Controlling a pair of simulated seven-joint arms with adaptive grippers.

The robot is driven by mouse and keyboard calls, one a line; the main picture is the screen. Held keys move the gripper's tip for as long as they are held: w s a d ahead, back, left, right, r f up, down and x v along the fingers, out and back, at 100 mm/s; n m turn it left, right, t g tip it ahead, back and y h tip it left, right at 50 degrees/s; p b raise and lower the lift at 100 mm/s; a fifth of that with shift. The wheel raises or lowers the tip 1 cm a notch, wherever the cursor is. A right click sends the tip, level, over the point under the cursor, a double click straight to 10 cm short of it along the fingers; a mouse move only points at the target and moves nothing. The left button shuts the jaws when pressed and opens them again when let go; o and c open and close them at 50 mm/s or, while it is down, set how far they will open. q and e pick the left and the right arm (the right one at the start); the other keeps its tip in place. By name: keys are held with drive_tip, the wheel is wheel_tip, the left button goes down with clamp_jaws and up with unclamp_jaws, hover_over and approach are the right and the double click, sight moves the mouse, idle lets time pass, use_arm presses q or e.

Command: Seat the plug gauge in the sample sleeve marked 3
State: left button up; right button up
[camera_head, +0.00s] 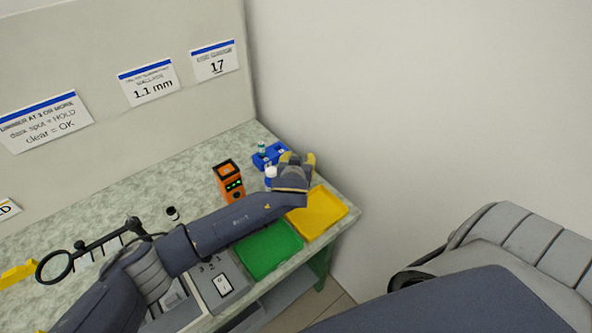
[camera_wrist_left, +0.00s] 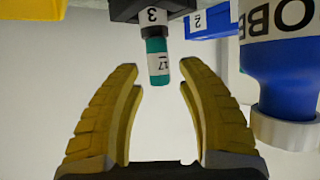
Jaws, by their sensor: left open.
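The plug gauge (camera_wrist_left: 157,62) is a green cylinder with a white label reading 17. In the left wrist view it sticks out of a dark holder marked 3 (camera_wrist_left: 153,15). How deep it sits there I cannot tell. In the head view a small green upright piece (camera_head: 262,148), likely the gauge, stands at the blue rack (camera_head: 259,160). My left gripper (camera_wrist_left: 160,76) is open, its yellow fingers on either side of the gauge's free end with gaps. In the head view the left gripper (camera_head: 297,158) is right beside the rack. My right gripper is out of view.
A blue part marked 2 (camera_wrist_left: 200,20) is near the gauge. An orange device (camera_head: 229,182), a green tray (camera_head: 268,248) and a yellow tray (camera_head: 325,212) surround my left forearm.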

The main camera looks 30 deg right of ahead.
use_arm(q)
drive_tip(key=v, duration=1.1)
drive_tip(key=shift+s+a, duration=0.25)
drive_tip(key=shift+s, duration=0.1)
drive_tip(key=shift+r, duration=0.1)
